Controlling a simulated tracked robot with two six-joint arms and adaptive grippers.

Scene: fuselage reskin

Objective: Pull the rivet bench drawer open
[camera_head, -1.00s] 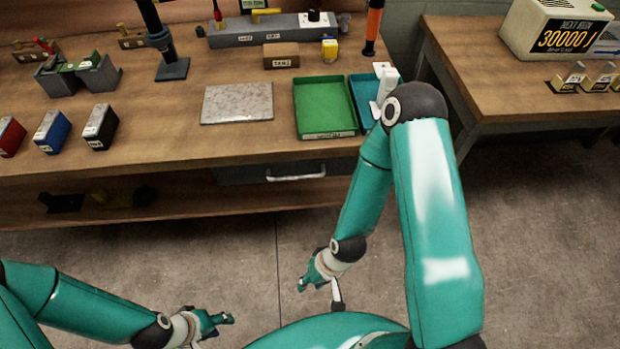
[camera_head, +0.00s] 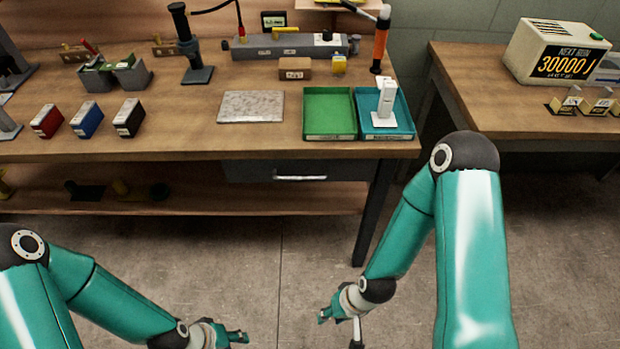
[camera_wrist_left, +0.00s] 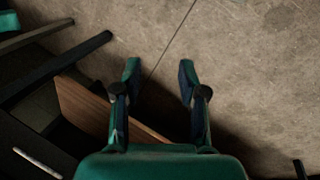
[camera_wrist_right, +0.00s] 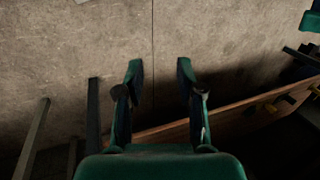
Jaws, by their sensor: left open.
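The drawer (camera_head: 275,171) is a dark grey front under the right part of the bench top (camera_head: 190,153). It looks shut and has a pale bar handle (camera_head: 300,178). My right gripper (camera_head: 322,317) is low in front of the bench, apart from the handle. In the right wrist view its fingers (camera_wrist_right: 159,75) are spread with nothing between them. My left gripper (camera_head: 243,337) is at the bottom of the head view, also away from the drawer. In the left wrist view its fingers (camera_wrist_left: 158,75) are open and empty over the floor.
On the bench stand a green tray (camera_head: 330,97), a teal tray (camera_head: 405,122) with a white object (camera_head: 386,98), a grey plate (camera_head: 252,106) and several coloured boxes. A lower shelf (camera_head: 220,201) runs beneath. A bench leg (camera_head: 374,212) stands right of the drawer. Floor in front is clear.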

